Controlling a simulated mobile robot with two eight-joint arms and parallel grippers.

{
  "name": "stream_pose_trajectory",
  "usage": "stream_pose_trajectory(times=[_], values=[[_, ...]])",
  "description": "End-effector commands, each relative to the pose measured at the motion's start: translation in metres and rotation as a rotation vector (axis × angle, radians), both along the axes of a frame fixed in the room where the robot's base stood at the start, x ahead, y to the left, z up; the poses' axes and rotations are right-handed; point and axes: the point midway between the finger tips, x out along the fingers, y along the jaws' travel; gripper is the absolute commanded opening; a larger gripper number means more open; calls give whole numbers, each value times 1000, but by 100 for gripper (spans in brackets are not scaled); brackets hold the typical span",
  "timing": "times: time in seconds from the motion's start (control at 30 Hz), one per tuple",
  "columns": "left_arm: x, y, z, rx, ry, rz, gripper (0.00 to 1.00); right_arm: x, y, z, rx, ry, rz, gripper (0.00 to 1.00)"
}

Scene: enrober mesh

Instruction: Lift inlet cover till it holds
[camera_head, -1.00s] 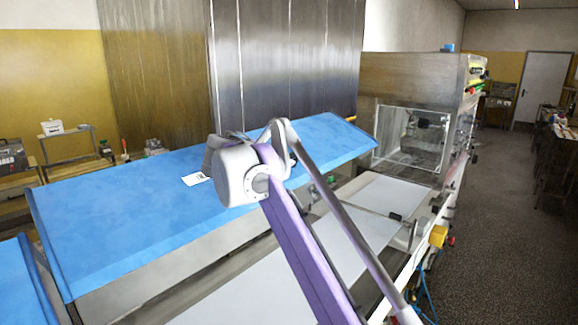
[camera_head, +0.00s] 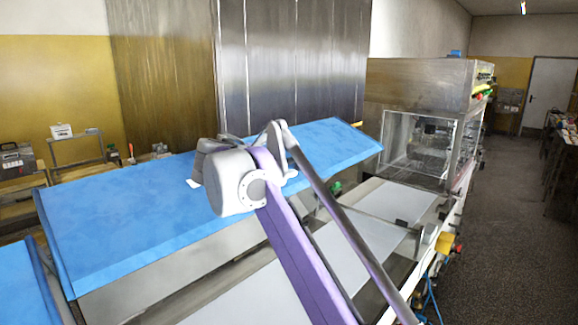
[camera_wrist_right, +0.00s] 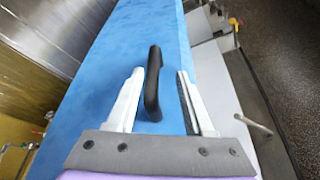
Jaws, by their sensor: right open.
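The long blue cover (camera_head: 130,215) lies sloped over the conveyor in the head view, its far end reaching toward the machine. I take it to be the inlet cover. In the right wrist view the blue cover (camera_wrist_right: 115,65) carries a black bar handle (camera_wrist_right: 153,85). My right gripper (camera_wrist_right: 161,75) is open, with one finger on each side of the handle; whether either finger touches it I cannot tell. In the head view my right arm's wrist hides the handle and most of the gripper. My left gripper is not in view.
A white belt (camera_head: 375,205) runs beside the cover toward a steel machine with a clear-windowed housing (camera_head: 425,80). Tall steel panels (camera_head: 290,60) stand behind the cover. A second blue panel (camera_head: 22,285) is at lower left. The floor (camera_head: 505,230) at right is free.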

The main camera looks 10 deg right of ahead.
Motion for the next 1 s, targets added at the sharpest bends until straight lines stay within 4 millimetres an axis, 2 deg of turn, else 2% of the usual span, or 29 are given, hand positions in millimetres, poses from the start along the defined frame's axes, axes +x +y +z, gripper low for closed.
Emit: stream_pose_trajectory(times=[0.2, 0.5, 0.83, 0.93, 1.0], values=[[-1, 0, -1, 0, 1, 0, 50, -33, 27, 14, 0, 0, 2, 52], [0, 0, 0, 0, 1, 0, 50, -53, 42, 23, -1, 0, 0, 52], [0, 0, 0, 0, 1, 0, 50, -54, 39, 20, 13, 0, -6, 52], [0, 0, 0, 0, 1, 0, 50, -60, 25, 5, 89, 1, -39, 52], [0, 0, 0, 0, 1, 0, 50, -70, 7, -17, 194, -1, -85, 52]])
